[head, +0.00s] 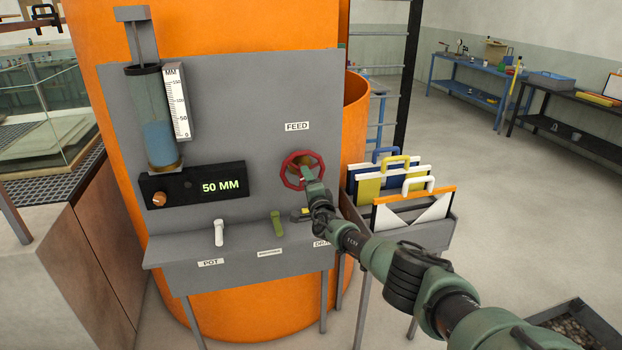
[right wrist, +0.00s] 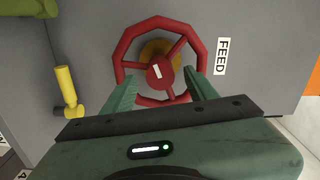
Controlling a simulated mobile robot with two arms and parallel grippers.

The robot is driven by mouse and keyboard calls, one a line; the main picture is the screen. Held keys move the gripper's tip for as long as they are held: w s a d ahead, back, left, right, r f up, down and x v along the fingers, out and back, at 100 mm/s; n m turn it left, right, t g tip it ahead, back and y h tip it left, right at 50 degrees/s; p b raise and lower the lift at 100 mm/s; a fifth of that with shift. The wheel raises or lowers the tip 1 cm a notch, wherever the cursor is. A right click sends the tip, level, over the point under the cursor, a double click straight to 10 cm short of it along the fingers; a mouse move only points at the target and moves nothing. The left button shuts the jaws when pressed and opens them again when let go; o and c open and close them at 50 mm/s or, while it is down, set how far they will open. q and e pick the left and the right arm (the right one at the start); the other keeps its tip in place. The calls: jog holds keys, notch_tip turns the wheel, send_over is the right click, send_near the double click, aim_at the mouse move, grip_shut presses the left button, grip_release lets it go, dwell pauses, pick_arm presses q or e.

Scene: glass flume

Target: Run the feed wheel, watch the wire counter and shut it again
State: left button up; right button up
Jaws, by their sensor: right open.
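The red feed wheel (head: 287,182) is on the grey panel under the FEED label (head: 297,127). It also shows in the right wrist view (right wrist: 122,48), with a white mark on its hub. My right gripper (right wrist: 158,82) is open, its fingers apart at the lower part of the wheel rim. I cannot tell if they touch it. In the head view, the right hand covers part of the wheel. The counter display (head: 220,187) reads 50 MM in green. Above it, a clear tube (head: 148,100) holds blue liquid, its top near 50 on the white scale (head: 176,103). My left gripper is out of view.
Below the wheel, a white lever (head: 219,232), a green lever (head: 277,223) and a yellow handle (head: 301,213) stick out. A rack with folders (head: 413,190) stands close right of the panel. A glass flume (head: 60,125) is at left. Floor at right is mostly clear.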

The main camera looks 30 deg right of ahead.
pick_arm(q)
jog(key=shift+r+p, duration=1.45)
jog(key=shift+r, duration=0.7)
pick_arm(e)
jog(key=shift+v, duration=2.35)
dwell(3.5)
